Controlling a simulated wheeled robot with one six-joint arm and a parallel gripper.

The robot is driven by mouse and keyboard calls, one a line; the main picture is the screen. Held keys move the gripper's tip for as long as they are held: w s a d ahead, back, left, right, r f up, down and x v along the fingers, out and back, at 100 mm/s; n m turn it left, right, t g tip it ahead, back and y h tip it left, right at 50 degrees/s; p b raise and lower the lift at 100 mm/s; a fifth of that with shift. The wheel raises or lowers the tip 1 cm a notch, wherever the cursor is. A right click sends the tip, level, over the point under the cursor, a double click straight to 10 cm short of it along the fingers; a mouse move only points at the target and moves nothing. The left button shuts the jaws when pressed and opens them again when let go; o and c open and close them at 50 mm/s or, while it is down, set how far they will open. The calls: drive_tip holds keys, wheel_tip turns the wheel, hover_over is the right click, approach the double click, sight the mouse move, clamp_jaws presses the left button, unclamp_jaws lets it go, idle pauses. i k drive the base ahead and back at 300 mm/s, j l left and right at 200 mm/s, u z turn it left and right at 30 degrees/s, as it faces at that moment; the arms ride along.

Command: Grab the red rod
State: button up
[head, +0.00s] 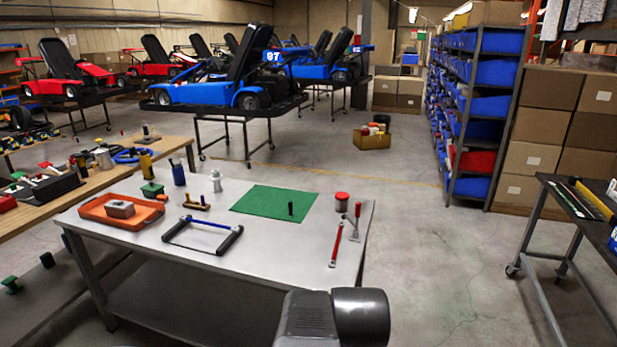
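A thin red rod (336,243) lies near the right end of the grey metal table (290,245), pointing roughly toward the far side. A tool with a red grip (358,210) and a metallic lower part is just to its right. Which of these slim red things is meant by the task, I cannot tell for sure; the longer one on the left looks most like a rod. A part of my arm shows at the bottom edge, in front of the table. My gripper is not in view.
A red-lidded jar (342,202) stands behind the rod. A green mat (275,204) with a small black upright object lies to the left. A blue-and-black frame (203,235) and an orange tray (122,211) are further left.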

sight(332, 264)
drive_tip(key=k+l+u, duration=0.1)
drive_tip(key=l, duration=0.3)
drive_tip(key=k+j, duration=0.15)
drive_tip(key=i+j+z, duration=0.1)
drive_tip(key=i+j, duration=0.25)
drive_tip(key=i, duration=0.2)
drive_tip(key=i+j, duration=0.4)
drive_tip(key=k+u, duration=0.1)
drive_tip(key=k, duration=0.15)
